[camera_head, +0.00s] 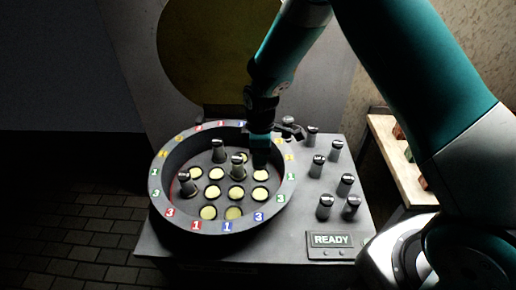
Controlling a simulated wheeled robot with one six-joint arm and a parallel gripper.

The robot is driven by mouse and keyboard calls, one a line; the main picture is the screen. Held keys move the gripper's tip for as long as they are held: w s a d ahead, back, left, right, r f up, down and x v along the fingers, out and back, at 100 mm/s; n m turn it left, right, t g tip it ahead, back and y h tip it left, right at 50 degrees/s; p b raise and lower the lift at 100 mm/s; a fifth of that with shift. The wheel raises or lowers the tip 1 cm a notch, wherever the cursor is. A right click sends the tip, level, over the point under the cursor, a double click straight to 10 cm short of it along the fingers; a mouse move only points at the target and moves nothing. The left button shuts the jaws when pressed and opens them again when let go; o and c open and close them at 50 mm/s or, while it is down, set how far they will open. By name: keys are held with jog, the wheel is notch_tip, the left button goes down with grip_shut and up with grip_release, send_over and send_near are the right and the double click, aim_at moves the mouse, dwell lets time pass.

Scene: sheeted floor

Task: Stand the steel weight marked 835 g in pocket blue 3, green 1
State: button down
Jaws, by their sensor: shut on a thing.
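The round grey tray (164,215) stands on a grey table, with coloured number tags around its rim and yellow-bottomed pockets inside. Three steel weights stand inside it: one at the back (218,151), one near the middle (237,168) and one at the left (187,185). My gripper (261,143) is over the back right part of the tray, pointing down and shut on a weight. The held weight is dark and mostly hidden by the fingers and shadow. Its marking cannot be read, and I cannot tell whether it touches a pocket.
Several dark-capped steel weights (318,166) stand on the grey table (300,222) right of the tray. A READY panel (330,240) is at its front. A wooden bench (390,160) is at the right. A large yellow disc (210,50) stands behind.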

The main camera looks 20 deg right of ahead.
jog(key=shift+d+r, duration=0.1)
jog(key=shift+f, duration=0.2)
notch_tip(320, 180, down, 12)
jog(key=b, duration=0.8)
jog(key=shift+f+b, duration=0.55)
jog(key=shift+f, duration=0.1)
dwell(1.1)
jog(key=c, duration=0.5)
grip_release()
jog(key=shift+s, duration=0.1)
notch_tip(320, 180, up, 18)
jog(key=shift+f+b, duration=0.2)
jog(key=shift+b, duration=0.5)
jog(key=s+a+r+m+y, duration=0.1)
jog(key=s+r+m, duration=0.1)
jog(key=s, duration=0.6)
jog(key=s+a+r+m+y, duration=0.1)
jog(key=s+a+r+m, duration=0.1)
jog(key=s+r, duration=0.3)
jog(key=s+a+r+m+y, duration=0.1)
jog(key=s+r+m+y, duration=0.1)
jog(key=s, duration=1.1)
jog(key=shift+a+r, duration=0.4)
jog(key=shift+r, duration=0.35)
